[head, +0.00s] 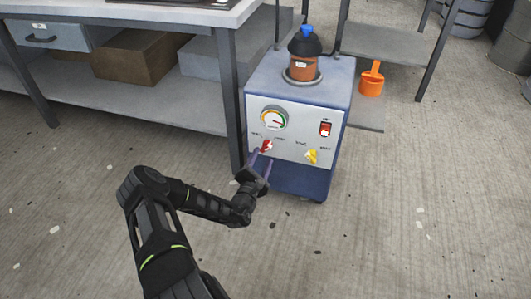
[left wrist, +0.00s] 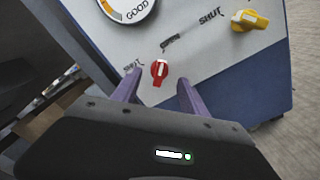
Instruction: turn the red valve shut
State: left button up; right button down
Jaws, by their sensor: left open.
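The red valve (head: 266,146) is a small handle with a white stripe, on the front panel of a blue and white machine (head: 292,115). In the left wrist view the red valve (left wrist: 159,72) stands between and beyond my open finger tips, with its stripe nearly upright. A "SHUT" label lies to its left and another label above it. My left gripper (head: 257,164) is open and empty, just below and in front of the valve; its fingers (left wrist: 158,88) do not visibly grip it. My right gripper is not in view.
A yellow valve (head: 311,156) sits to the right on the same panel, below a red switch (head: 325,129). A round gauge (head: 273,120) is above the red valve. A workbench leg (head: 230,110) stands close on the left. The floor in front is open.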

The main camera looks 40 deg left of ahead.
aim_at(266, 150)
pick_arm(q)
jog(key=b+x, duration=0.1)
jog(key=x, duration=0.3)
jog(key=shift+f, duration=0.15)
jog(key=shift+w+a+b, duration=0.1)
jog(key=shift+w+b, duration=0.2)
jog(key=shift+w, duration=0.1)
grip_shut()
